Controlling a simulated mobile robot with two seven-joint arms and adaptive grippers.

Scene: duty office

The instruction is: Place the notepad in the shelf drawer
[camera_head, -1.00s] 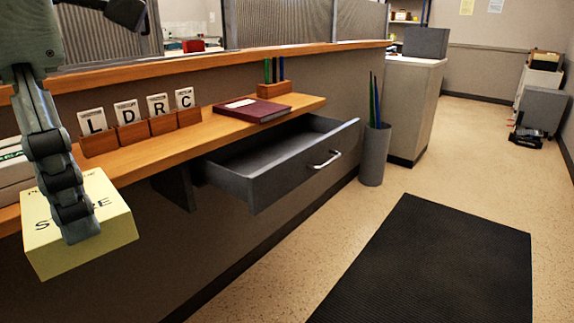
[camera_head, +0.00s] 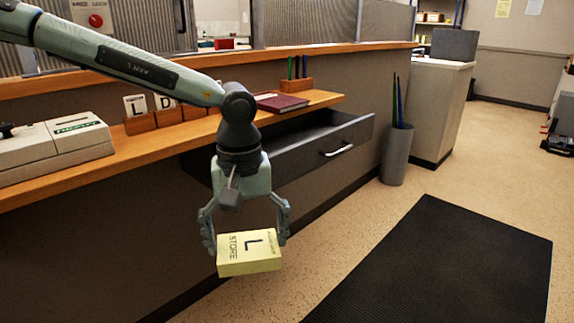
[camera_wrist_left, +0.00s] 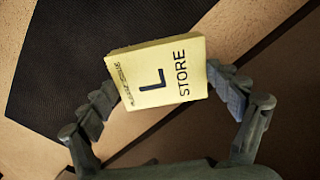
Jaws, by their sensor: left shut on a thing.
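The notepad (camera_head: 250,254) is a yellow block marked "L" and "STORE". My left gripper (camera_head: 247,240) is shut on it by its two sides and holds it in the air in front of the counter, above the floor. In the left wrist view the notepad (camera_wrist_left: 157,75) sits between the two fingers, its lettered face toward the camera. The shelf drawer (camera_head: 325,146) is grey and pulled open under the wooden shelf. It is behind and to the right of the gripper, and my arm hides its left part. My right gripper is not in view.
On the wooden shelf (camera_head: 150,150) stand letter-card holders (camera_head: 140,123), a dark red book (camera_head: 282,103) and a pen block (camera_head: 296,85). A grey bin (camera_head: 397,155) with rods stands right of the drawer. A black mat (camera_head: 440,265) lies on open floor.

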